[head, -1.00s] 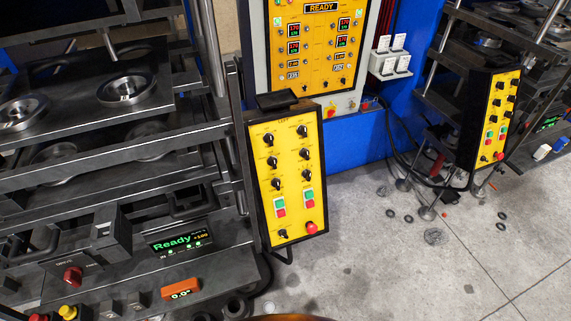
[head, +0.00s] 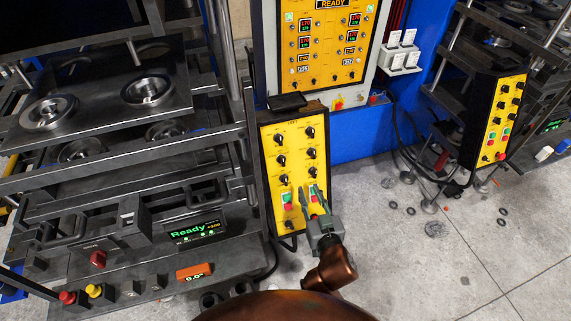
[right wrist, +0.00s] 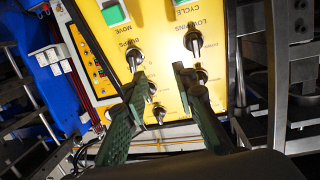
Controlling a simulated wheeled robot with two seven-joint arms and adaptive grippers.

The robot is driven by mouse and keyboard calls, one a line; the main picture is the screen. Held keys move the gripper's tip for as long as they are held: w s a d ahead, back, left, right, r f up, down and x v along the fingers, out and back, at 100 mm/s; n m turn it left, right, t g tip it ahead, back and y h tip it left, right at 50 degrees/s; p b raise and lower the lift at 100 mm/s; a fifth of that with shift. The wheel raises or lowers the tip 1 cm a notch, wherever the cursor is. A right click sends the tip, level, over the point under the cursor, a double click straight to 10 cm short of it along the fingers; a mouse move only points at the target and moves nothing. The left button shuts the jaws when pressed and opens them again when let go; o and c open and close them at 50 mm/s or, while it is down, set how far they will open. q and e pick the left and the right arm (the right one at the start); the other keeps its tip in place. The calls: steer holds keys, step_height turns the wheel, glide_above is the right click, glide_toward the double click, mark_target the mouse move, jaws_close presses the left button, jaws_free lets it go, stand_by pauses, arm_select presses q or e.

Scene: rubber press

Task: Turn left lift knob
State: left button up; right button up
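The yellow left control panel (head: 267,167) stands at the middle of the head view, with two columns of black knobs, green and red buttons below them. I cannot read its labels in the head view, so I cannot tell which knob is the lift knob. My right gripper (head: 315,192) is in front of its lower right part and hides some controls there. In the right wrist view the right gripper (right wrist: 157,76) is open and empty, with green fingers pointing at the panel. Black knobs (right wrist: 194,42) and (right wrist: 135,60) show beyond the fingertips. My left gripper is not in view.
A press with heated plates (head: 100,100) stands close on the left. A larger yellow panel (head: 322,45) is behind, and another yellow panel (head: 497,115) is at the right. Small rings and a drain lie on the grey floor (head: 400,270); the floor at lower right is mostly clear.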

steer(key=n+t+y, duration=0.1)
steer(key=y, duration=0.1)
glide_toward(284, 163)
steer(key=w, duration=0.1)
steer(key=p+x, duration=0.1)
steer(key=x, duration=0.5)
steer(key=shift+a, duration=0.25)
steer(key=shift+w+a, duration=0.2)
steer(key=shift+w, duration=0.5)
steer(key=shift+c, duration=0.2)
jaws_close()
